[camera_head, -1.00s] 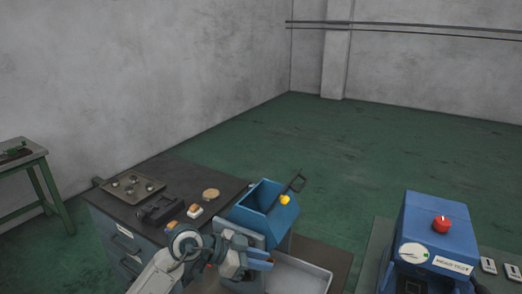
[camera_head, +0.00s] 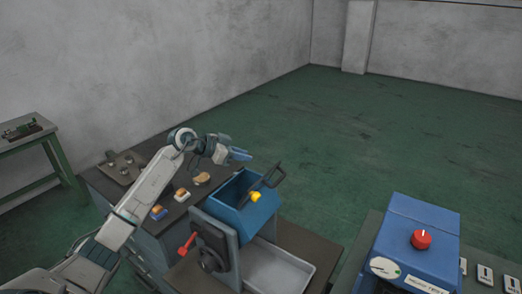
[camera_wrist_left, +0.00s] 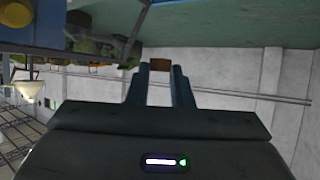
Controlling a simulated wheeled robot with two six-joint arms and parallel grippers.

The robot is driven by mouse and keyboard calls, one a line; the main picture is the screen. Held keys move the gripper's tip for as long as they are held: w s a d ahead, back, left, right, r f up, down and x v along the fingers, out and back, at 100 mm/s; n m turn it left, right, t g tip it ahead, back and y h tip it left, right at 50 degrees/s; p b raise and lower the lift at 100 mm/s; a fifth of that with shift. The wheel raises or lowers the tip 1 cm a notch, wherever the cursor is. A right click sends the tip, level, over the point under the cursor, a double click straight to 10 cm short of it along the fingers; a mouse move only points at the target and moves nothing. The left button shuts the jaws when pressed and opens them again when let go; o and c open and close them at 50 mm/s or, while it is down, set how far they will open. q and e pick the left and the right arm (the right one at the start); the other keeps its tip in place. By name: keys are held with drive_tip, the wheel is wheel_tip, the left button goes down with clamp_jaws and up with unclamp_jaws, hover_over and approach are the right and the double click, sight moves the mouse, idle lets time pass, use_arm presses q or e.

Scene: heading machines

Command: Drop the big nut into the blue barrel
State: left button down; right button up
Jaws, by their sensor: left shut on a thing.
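The blue barrel (camera_head: 257,222) is open at the top, with a dark handle and a yellow knob on its side, mounted on a grey machine in the head view. My left gripper (camera_head: 240,155) is raised above and behind the barrel's open top, apart from it. In the left wrist view its two fingers (camera_wrist_left: 160,80) are shut on a small brown piece (camera_wrist_left: 160,64), which looks like the big nut; only part of it shows. In the head view I cannot make out the nut. My right gripper is not in view.
A dark bench (camera_head: 146,150) with a metal tray (camera_head: 122,168) and small parts stands left of the barrel. A red lever (camera_head: 187,243) is on the machine's front, and a pale tray (camera_head: 285,272) lies below. A blue machine with a red button (camera_head: 421,239) stands at right.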

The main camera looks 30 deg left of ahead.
use_arm(q)
wheel_tip(320, 180, down, 8)
drive_tip(key=s+b, duration=0.1)
drive_tip(key=b, duration=0.6)
drive_tip(key=shift+a, duration=0.4)
drive_tip(key=shift+s+a, duration=0.1)
drive_tip(key=c, duration=1.2)
unclamp_jaws()
